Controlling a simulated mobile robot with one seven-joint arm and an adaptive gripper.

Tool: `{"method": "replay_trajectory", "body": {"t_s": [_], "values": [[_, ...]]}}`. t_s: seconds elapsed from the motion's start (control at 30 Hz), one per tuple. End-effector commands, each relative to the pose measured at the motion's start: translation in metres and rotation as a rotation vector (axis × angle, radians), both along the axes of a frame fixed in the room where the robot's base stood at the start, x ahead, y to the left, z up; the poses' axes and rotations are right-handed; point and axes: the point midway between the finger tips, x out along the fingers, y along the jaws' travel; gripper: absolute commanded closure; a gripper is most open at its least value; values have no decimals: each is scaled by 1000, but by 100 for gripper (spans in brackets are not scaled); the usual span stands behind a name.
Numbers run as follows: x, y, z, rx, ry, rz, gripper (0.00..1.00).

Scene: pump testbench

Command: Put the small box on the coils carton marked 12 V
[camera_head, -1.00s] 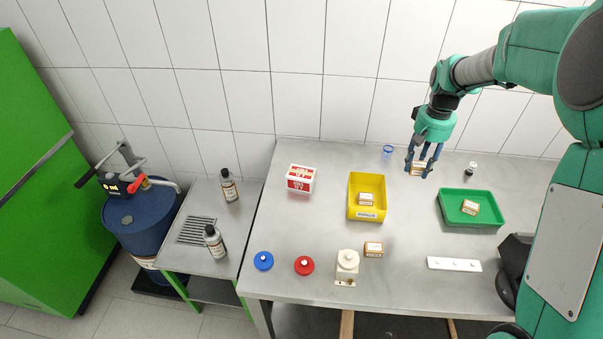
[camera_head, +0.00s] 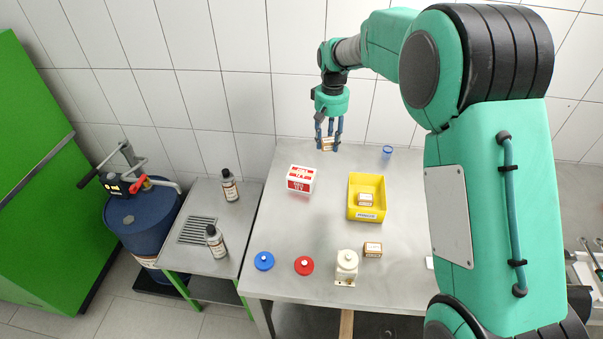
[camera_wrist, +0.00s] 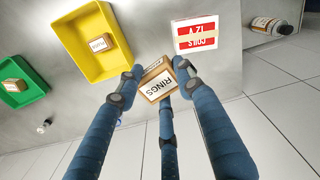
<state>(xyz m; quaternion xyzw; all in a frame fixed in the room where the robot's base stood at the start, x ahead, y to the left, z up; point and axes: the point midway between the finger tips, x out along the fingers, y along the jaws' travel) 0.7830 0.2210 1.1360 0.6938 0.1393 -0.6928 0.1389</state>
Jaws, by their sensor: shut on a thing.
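My gripper (camera_head: 328,138) is shut on a small white-and-brown box (camera_head: 327,145), held in the air above the back of the bench. The coils carton (camera_head: 301,179), red and white, stands on the bench, below and to the left of my gripper in the head view. In the wrist view the carton (camera_wrist: 195,34) shows its red top, marked "COILS 12 V", apart from the held box.
A yellow tray (camera_head: 379,208) holding a small box (camera_head: 365,198) stands right of the carton. A blue cup (camera_head: 387,152) stands at the back.

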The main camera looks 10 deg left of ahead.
Motion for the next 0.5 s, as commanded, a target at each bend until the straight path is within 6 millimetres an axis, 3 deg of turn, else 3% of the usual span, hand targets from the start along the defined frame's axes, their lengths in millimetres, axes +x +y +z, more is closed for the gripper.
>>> {"method": "replay_trajectory", "body": {"t_s": [0.1, 0.3, 0.4, 0.5], "values": [[1, 36, 0, 0, 0, 38, 89], [0, 81, -1, 0, 1, 84, 89], [-1, 94, -4, -1, 3, 98, 89], [-2, 92, -22, -2, 4, 95, 89]]}}
